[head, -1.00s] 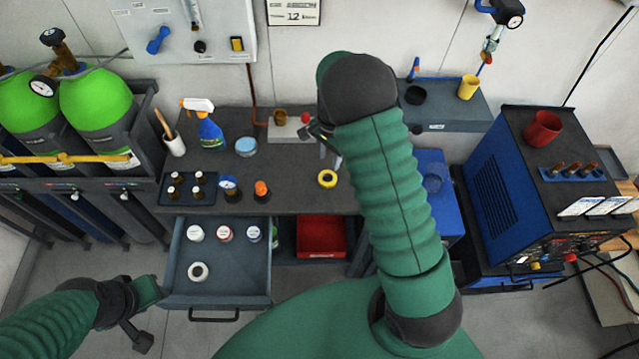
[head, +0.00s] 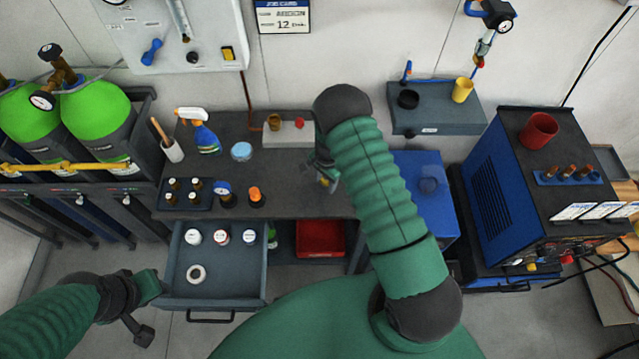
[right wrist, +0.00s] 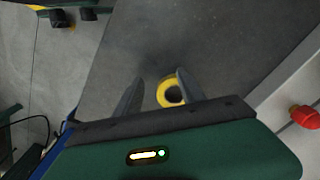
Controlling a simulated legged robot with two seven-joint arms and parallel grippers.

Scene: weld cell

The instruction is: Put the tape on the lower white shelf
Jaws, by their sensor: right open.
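A yellow roll of tape (head: 323,181) lies on the dark grey bench top, mostly hidden by my right gripper in the head view. In the right wrist view the tape (right wrist: 162,93) shows as a yellow ring lying flat, close beside the right-hand finger and partly covered by it. My right gripper (right wrist: 158,78) is open, with its fingers over the bench around the tape's area; it also shows in the head view (head: 326,172). My left gripper (head: 142,330) is low at the left, away from the bench, its jaws unclear. I cannot make out a white shelf.
An open drawer (head: 255,286) below the bench holds small jars and a white roll (head: 196,274). A spray bottle (head: 204,135), a blue-lidded tub (head: 241,151) and small bottles stand on the bench's left. A red bin (head: 321,238) sits below. A blue welder (head: 500,190) stands right.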

